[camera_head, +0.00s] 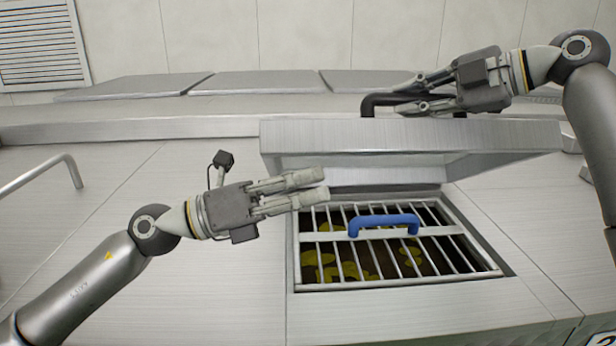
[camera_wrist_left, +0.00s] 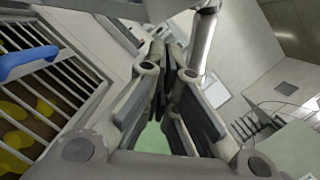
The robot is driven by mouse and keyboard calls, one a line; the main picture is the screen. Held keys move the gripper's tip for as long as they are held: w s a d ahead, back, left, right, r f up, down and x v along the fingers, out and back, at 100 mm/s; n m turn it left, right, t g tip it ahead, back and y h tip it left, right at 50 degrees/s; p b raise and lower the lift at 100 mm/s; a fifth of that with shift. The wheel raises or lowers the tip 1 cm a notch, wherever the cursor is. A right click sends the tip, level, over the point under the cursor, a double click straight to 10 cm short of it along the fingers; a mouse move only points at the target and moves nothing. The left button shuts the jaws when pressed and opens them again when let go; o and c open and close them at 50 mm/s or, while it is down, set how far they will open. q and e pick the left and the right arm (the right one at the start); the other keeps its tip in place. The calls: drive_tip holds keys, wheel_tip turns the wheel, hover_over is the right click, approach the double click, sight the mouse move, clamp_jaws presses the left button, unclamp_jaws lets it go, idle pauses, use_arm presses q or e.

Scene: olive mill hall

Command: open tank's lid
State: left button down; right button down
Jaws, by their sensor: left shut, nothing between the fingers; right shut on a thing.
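The tank's lid (camera_head: 400,134) is a steel plate, tilted up at the back of a square opening in the metal tank top. A black handle (camera_head: 368,103) sits on the lid's raised outer side. My right gripper (camera_head: 420,93) is shut on this handle, which it partly hides. My left gripper (camera_head: 324,184) is shut and empty, over the tank top at the opening's left edge. In the left wrist view its fingers (camera_wrist_left: 172,75) are together with nothing between them.
A metal grate (camera_head: 345,237) with a blue handle (camera_head: 384,224) covers the opening; yellowish stuff lies below. The blue handle also shows in the left wrist view (camera_wrist_left: 25,62). A steel bar handle (camera_head: 72,168) stands at the left. The tank top at front left is clear.

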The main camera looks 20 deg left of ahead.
use_arm(q)
drive_tip(key=shift+w+a+r, duration=0.15)
drive_tip(key=shift+w+r, duration=0.25)
drive_tip(key=shift+r, duration=0.15)
